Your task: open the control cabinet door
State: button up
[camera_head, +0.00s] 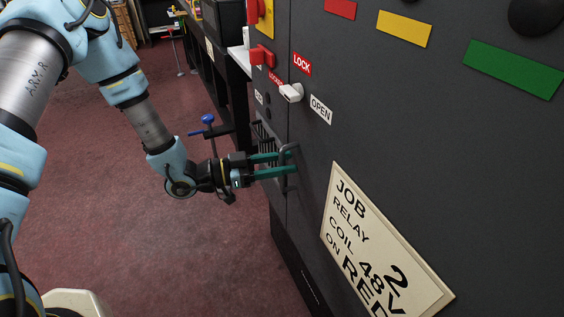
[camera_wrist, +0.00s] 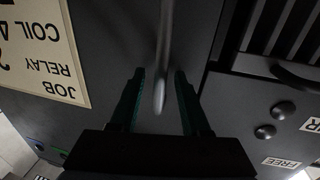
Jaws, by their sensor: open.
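The dark grey control cabinet door (camera_head: 380,130) fills the right of the head view and looks shut. A grey bar handle (camera_head: 289,180) stands out near its left edge. In the wrist view the handle (camera_wrist: 164,50) runs down between my green fingers. My gripper (camera_head: 284,162) is open with its fingers at the handle; it also shows in the wrist view (camera_wrist: 159,72). There the fingers lie on either side of the bar, with gaps visible on both sides. A white latch knob (camera_head: 291,93) sits above the handle, between a red LOCK label (camera_head: 302,64) and an OPEN label (camera_head: 321,109).
A cream job sign (camera_head: 375,245) is on the door, right of and below the handle. A red switch (camera_head: 262,55) and vent slats (camera_head: 264,145) are left of the door edge.

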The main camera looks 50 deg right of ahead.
grip_shut()
dwell(1.3)
